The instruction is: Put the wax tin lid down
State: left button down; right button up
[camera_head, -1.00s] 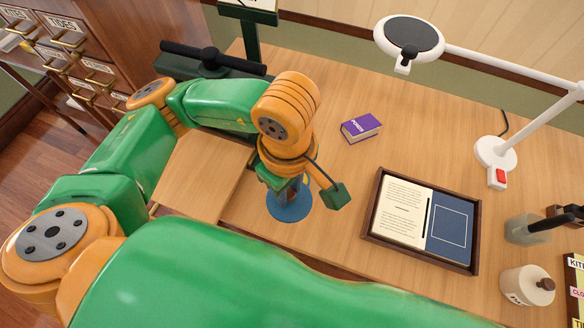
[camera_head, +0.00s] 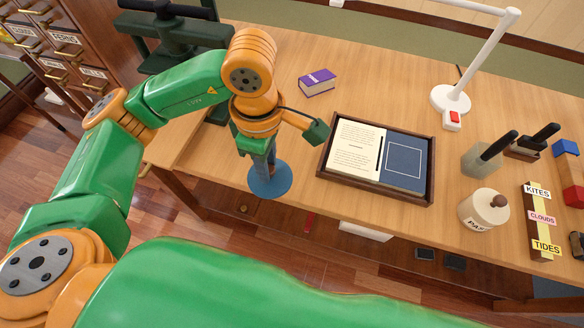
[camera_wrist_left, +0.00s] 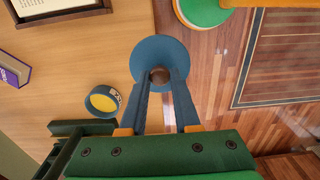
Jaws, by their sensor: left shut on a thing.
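The wax tin lid (camera_head: 270,184) is a round blue disc. It hangs flat under my left gripper (camera_head: 264,158) at the front edge of the desk. In the left wrist view the fingers (camera_wrist_left: 160,80) are shut on the brown knob at the middle of the lid (camera_wrist_left: 160,48). The disc there overlaps both the desk edge and the floor, and its height above the desk is hard to tell. The open wax tin (camera_wrist_left: 103,100), blue with yellow wax inside, stands on the desk beside the gripper. I cannot make it out in the head view. My right gripper is out of view.
A dark framed tray (camera_head: 376,160) with a page and a blue panel lies right of the lid. A purple book (camera_head: 317,82) lies behind. A lidded white jar (camera_head: 484,208), a white lamp (camera_head: 452,98) and a labelled rack (camera_head: 541,220) stand to the right. A dark green press (camera_head: 175,40) is at left.

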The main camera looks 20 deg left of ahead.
pick_arm(q)
jog(key=w+f, duration=0.5)
jog(key=w+f+p, duration=0.1)
jog(key=w+f, duration=0.1)
jog(key=w, duration=0.1)
jog(key=shift+w+d+f, duration=0.1)
jog(key=shift+d+f, duration=0.1)
jog(key=shift+d, duration=0.05)
notch_tip(320, 180, down, 3)
jog(key=shift+a+r+p, duration=0.1)
jog(key=shift+p, duration=0.55)
jog(key=shift+w, duration=0.1)
jog(key=shift+f+b, duration=0.3)
jog(key=c, duration=0.6)
grip_release()
jog(key=shift+c, duration=0.2)
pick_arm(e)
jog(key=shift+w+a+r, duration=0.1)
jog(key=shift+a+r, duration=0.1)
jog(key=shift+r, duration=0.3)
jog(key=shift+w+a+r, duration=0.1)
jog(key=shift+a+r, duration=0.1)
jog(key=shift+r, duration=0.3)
